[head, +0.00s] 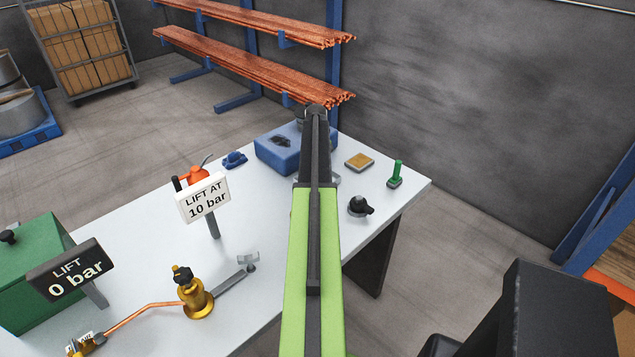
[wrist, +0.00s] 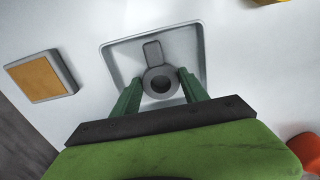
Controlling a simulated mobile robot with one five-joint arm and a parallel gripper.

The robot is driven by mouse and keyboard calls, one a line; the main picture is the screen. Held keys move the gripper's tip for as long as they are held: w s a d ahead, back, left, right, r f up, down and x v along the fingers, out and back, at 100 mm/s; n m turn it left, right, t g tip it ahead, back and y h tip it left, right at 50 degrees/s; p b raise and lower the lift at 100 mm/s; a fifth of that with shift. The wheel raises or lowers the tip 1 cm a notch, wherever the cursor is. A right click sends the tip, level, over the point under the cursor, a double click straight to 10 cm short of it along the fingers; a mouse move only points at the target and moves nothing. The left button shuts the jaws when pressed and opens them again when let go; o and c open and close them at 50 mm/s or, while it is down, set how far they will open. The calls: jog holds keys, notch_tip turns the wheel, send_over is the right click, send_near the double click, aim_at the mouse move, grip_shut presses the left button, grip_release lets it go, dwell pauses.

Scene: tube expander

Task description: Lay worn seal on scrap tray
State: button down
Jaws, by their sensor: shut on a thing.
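The worn seal, a grey ring with a dark hole and a flat tab (wrist: 153,52), is between the green fingers of my gripper (wrist: 158,84) in the wrist view. My gripper is shut on the ring, with the tab pointing away from my wrist. Seal and fingers are over the scrap tray, a shallow light grey square tray with a raised rim (wrist: 108,68). I cannot tell whether the seal touches the tray floor. In the head view my green arm hides the seal, the fingers and most of the tray.
A tan-topped block (wrist: 40,77) lies left of the tray in the wrist view. In the head view a blue box (head: 275,155), a black knobbed part (head: 359,206) and a green post (head: 396,173) stand nearby. The sign "LIFT AT 10 bar" (head: 205,198) stands left of my arm.

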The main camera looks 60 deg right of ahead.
jog(key=shift+f+b, duration=0.25)
jog(key=shift+b, duration=0.05)
dwell(0.4)
jog(key=c, duration=0.5)
grip_release()
notch_tip(320, 180, up, 9)
jog(key=p, duration=0.8)
jog(key=shift+p, duration=0.4)
